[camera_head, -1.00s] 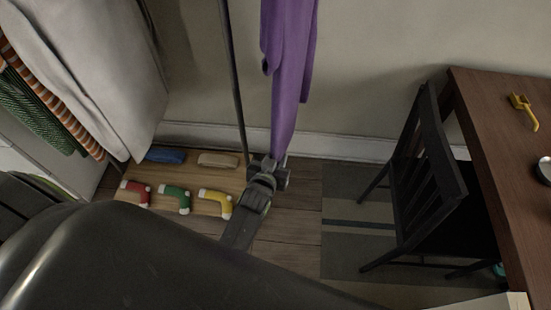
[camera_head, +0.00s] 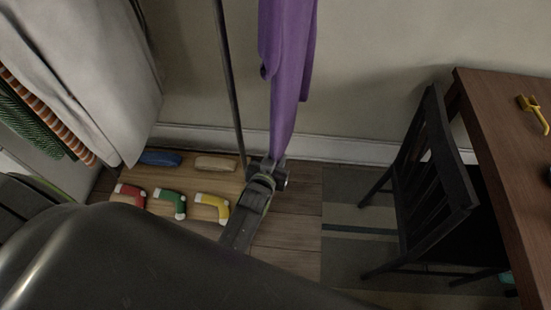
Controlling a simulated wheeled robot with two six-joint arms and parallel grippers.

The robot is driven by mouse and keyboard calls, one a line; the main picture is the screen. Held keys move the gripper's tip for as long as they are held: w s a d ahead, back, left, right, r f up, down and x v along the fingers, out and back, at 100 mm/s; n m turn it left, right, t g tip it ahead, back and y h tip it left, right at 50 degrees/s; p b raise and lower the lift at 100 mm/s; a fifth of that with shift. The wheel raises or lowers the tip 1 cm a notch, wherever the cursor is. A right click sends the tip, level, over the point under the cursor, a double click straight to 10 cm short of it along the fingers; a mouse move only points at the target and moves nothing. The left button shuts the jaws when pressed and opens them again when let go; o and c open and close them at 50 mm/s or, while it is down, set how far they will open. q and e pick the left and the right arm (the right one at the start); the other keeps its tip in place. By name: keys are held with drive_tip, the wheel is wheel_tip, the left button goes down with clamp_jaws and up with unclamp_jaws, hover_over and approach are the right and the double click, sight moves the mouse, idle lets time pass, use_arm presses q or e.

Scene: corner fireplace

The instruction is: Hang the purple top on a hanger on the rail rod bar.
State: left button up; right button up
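The purple top (camera_head: 288,65) hangs as a long narrow strip in front of the wall, tapering downward. Its upper end, and any hanger in it, lie beyond the top edge of the view. My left gripper (camera_head: 268,168) is at its lower tip, overlapping it in the picture. The fingers are small and dark, so I cannot tell whether they are shut on the cloth. A thin dark upright pole (camera_head: 230,90) stands just left of the top. The rail's horizontal bar is not in view. My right gripper is not in view.
White (camera_head: 95,60), orange-striped (camera_head: 50,118) and green (camera_head: 25,125) garments hang at the left. A dark chair (camera_head: 435,180) and a brown table (camera_head: 510,150) stand at the right.

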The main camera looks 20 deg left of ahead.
use_arm(q)
drive_tip(key=shift+s+d, duration=0.1)
drive_tip(key=shift+s, duration=0.2)
idle(0.4)
idle(0.4)
drive_tip(key=o, duration=1.2)
drive_tip(key=shift+s, duration=0.1)
